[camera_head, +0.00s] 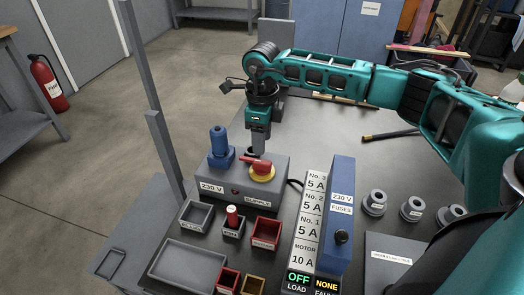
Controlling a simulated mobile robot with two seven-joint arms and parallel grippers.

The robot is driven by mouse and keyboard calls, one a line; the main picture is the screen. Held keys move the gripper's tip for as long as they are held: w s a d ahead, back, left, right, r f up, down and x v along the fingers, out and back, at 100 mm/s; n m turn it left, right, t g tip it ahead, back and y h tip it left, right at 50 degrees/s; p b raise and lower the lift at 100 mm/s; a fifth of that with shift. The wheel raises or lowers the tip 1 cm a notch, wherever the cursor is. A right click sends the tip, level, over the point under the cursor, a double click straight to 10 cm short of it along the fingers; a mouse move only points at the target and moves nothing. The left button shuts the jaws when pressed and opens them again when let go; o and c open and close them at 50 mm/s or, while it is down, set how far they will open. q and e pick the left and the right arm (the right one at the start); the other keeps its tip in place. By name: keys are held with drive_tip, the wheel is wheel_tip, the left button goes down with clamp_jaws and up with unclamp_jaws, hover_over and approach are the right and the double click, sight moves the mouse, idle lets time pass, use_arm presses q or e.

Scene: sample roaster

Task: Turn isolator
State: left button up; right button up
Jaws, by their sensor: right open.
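The isolator (263,173) is a red handle on a yellow disc. It sits on top of the grey supply box (222,184), which is labelled "230 V" and "SUPPLY". My right gripper (256,150) points down just behind and above the red handle. It is open with nothing visible between its fingers. I cannot tell whether a fingertip touches the handle. My left gripper is not in view.
A blue plug-like part (219,141) stands on the supply box, left of the gripper. A blue fuse box (341,200) stands to the right. Small trays (184,262) lie in front. Several grey round parts (374,203) stand at right. A grey post (163,150) rises at left.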

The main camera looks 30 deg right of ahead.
wheel_tip(320, 180, up, 5)
drive_tip(key=shift+r, duration=0.2)
idle(0.6)
